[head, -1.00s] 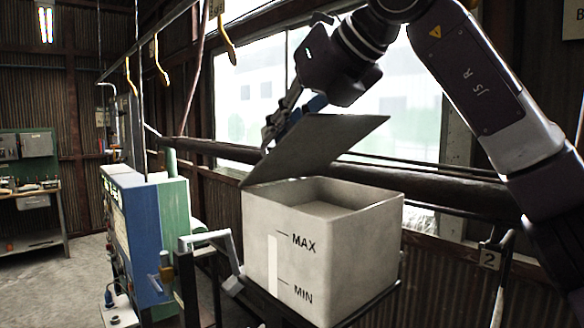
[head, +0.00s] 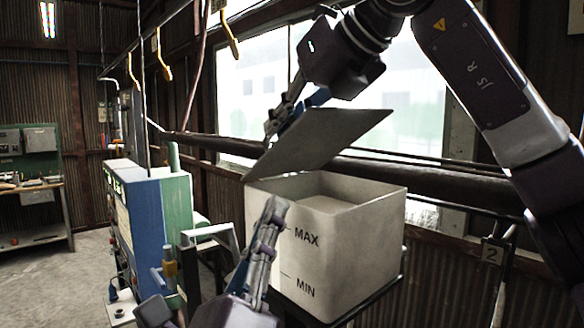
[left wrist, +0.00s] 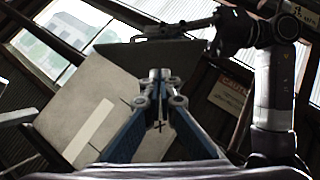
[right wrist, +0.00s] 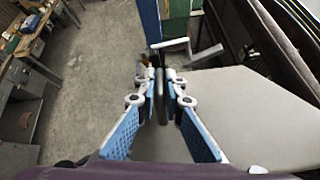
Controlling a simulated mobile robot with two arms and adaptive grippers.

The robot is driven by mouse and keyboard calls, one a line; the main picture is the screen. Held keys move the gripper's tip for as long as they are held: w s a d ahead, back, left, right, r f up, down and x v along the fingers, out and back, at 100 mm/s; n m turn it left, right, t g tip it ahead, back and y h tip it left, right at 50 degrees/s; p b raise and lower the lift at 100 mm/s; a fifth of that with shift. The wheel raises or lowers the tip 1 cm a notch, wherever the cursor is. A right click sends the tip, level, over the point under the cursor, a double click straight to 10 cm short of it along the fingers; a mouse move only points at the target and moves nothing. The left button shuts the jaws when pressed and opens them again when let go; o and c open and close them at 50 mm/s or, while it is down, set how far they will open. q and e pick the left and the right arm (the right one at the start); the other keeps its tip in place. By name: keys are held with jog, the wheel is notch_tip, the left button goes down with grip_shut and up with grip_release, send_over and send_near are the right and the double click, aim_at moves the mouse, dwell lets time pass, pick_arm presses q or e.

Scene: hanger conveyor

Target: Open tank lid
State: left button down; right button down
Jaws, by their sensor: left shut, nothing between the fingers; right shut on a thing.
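The tank (head: 345,255) is a pale grey open-topped box with MAX and MIN marks. Its flat grey lid (head: 325,142) is raised and tilted over the opening, higher at the right; it also shows in the right wrist view (right wrist: 250,110). My right gripper (head: 270,130) is shut on the lid at its left edge; its fingers (right wrist: 162,80) clasp a dark upright piece there. My left gripper (head: 275,208) is shut and empty, upright in front of the tank's front wall, and hides the pale level strip. In the left wrist view, its closed fingertips (left wrist: 160,76) overlap the tank and lid.
A blue and green machine (head: 150,215) with a metal bar stands left of the tank. A dark pipe (head: 450,182) runs behind the tank along the window wall. Yellow hooks (head: 163,60) hang overhead. A workbench (head: 35,190) stands far left, with open floor before it.

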aim_at(301, 143)
pick_arm(q)
jog(key=x, duration=1)
jog(key=shift+s+d+r, duration=0.1)
jog(key=shift+s+r, duration=0.05)
jog(key=shift+s, duration=0.05)
pick_arm(e)
jog(key=shift+d, duration=0.1)
